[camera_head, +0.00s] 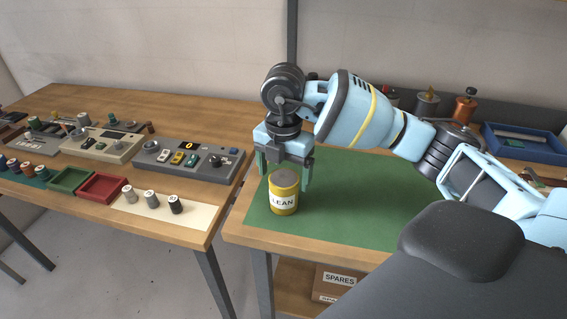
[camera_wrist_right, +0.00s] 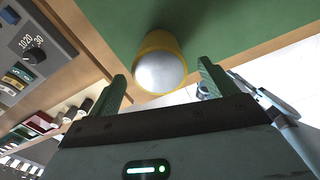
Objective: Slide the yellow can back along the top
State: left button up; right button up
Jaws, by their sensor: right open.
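The yellow can (camera_head: 284,204) stands upright on the green mat (camera_head: 360,195) near the left front of the right-hand table. My left gripper is not in view.
A gap separates the tables. Pots (camera_head: 427,102) and a blue tray (camera_head: 522,142) stand at the back right. The mat right of the can is clear.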

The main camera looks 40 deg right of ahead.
jog(key=shift+f, duration=2.7)
